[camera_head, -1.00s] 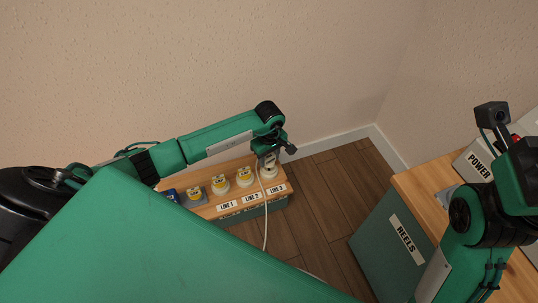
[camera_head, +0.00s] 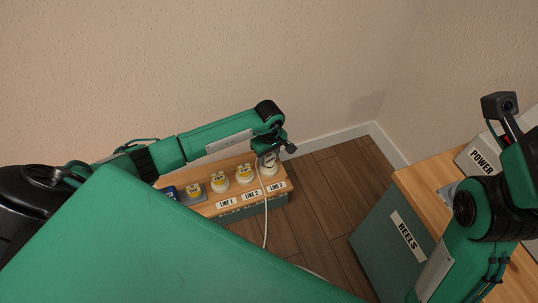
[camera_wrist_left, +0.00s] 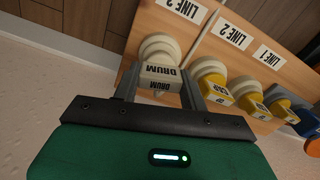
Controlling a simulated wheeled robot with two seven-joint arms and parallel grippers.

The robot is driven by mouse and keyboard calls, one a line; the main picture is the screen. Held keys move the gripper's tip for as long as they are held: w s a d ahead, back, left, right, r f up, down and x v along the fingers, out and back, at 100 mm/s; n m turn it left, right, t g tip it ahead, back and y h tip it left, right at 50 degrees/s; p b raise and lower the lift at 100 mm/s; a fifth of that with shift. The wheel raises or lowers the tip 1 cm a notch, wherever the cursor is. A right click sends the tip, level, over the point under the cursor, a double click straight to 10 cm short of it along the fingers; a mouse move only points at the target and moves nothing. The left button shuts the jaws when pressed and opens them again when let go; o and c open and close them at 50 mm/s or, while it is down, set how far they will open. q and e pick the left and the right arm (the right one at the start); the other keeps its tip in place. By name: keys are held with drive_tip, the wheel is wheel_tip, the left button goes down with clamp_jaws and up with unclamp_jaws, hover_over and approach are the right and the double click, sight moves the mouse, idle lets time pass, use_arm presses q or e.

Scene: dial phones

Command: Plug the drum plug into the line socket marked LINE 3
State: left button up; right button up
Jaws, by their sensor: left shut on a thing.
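The white drum plug (camera_wrist_left: 162,78), marked DRUM, is between the two fingers of my left gripper (camera_wrist_left: 160,87), which is shut on it. It also shows in the head view (camera_head: 268,162), partly hidden by my gripper (camera_head: 270,152). In the wrist view it lies against a round cream socket (camera_wrist_left: 160,46) beside the LINE 3 label (camera_wrist_left: 183,8). I cannot tell how deep it sits. The LINE 3 label also shows in the head view (camera_head: 277,186). My right arm is at the right, but its fingertips do not show.
Yellow plugs (camera_head: 245,171) (camera_head: 219,180) sit at the neighbouring sockets above LINE 2 and LINE 1. Another yellow plug and a blue plug (camera_head: 169,192) are farther left. A REELS cabinet (camera_head: 380,240) stands right, beyond open floor.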

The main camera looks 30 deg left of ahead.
use_arm(q)
drive_tip(key=shift+f+b, duration=0.4)
drive_tip(key=shift+f, duration=0.25)
drive_tip(key=o, duration=1.1)
drive_tip(key=shift+c, duration=1.4)
drive_tip(key=shift+r, duration=0.1)
wheel_tip(320, 180, up, 8)
drive_tip(key=p, duration=0.5)
drive_tip(key=shift+f+p, duration=0.25)
drive_tip(key=shift+p, duration=0.15)
